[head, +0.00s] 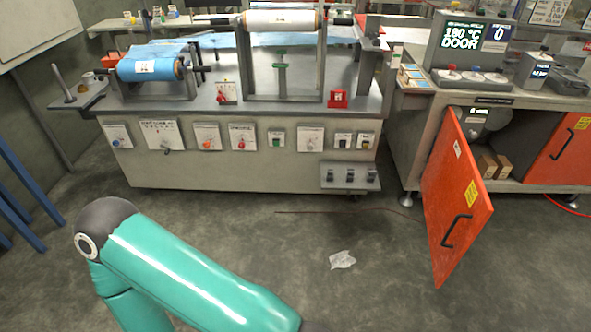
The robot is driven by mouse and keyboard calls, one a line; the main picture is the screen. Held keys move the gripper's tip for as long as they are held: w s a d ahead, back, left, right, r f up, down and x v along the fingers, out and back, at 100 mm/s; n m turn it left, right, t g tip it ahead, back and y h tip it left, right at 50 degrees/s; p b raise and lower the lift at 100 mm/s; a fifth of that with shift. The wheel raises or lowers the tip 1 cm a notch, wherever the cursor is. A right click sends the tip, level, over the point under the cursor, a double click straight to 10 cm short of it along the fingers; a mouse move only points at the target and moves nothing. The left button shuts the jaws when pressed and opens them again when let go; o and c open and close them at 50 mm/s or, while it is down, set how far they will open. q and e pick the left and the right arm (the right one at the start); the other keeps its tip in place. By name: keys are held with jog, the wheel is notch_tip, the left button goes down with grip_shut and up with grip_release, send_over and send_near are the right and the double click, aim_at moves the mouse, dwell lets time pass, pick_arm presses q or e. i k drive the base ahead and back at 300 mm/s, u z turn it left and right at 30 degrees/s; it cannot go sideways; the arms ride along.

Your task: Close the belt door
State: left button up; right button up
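An orange door (458,195) with a black handle, a white label and a yellow label stands swung open at the left of the right-hand cabinet (412,125). Behind it the cabinet's inside shows, with small brown boxes (494,166) in it. A display (465,37) on top of the cabinet reads "180 °C DOOR". A teal arm of mine (190,270) crosses the lower left; its gripper is outside the picture. My other arm is not in view either.
A second orange door (563,150) with a yellow label is at the far right of the cabinet. A grey machine bench (240,165) with film rolls stands at the back left. A crumpled white scrap (342,260) lies on the open floor. Blue legs (25,195) stand at the left edge.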

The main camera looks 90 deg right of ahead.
aim_at(457, 205)
jog(key=z, duration=0.35)
jog(key=i, duration=0.25)
jog(key=z, duration=2.05)
jog(key=i, duration=0.2)
jog(key=z, duration=2.35)
jog(key=i, duration=1.1)
jog(key=u, duration=1.35)
